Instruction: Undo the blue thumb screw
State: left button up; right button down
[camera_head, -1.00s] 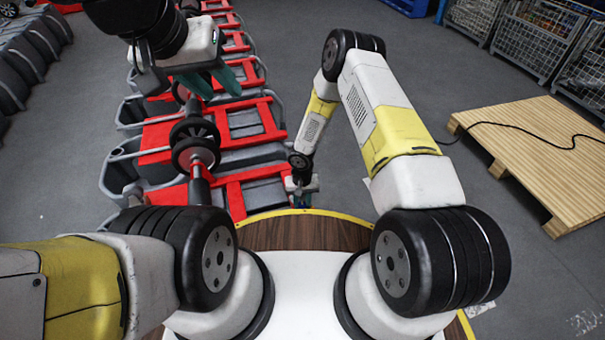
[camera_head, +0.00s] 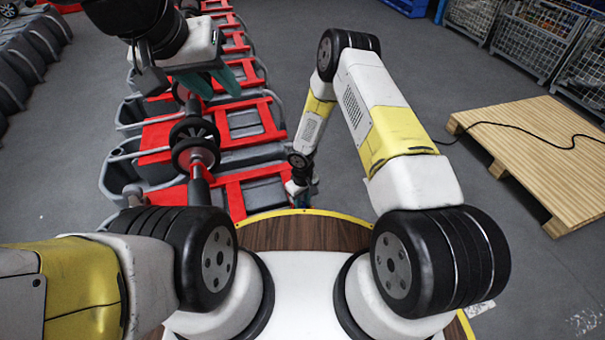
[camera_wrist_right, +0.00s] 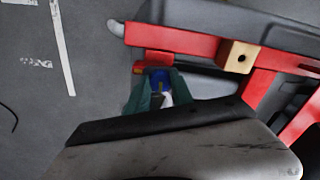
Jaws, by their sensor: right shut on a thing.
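The blue thumb screw (camera_wrist_right: 157,82) sits at the end of a red bar in the right wrist view. My right gripper (camera_wrist_right: 158,94) has its teal fingers on either side of the screw and is shut on it. In the head view my right gripper (camera_head: 298,190) is small and low, beside the red and grey tank row; the screw cannot be made out clearly there. My left gripper (camera_head: 212,82) hangs over the tanks at the upper left with its teal fingers apart, and nothing shows between them.
A row of grey scrubber tanks with red frames (camera_head: 255,185) runs away from me on the left. The red frame (camera_wrist_right: 190,42) with a tan block (camera_wrist_right: 238,56) is close to my right gripper. A wooden pallet (camera_head: 545,150) with a black cable lies at right. Grey floor between is clear.

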jog(key=n, duration=0.4)
jog(key=shift+n, duration=2.5)
jog(key=shift+d, duration=0.1)
jog(key=c, duration=1.1)
grip_release()
jog(key=shift+w, duration=0.1)
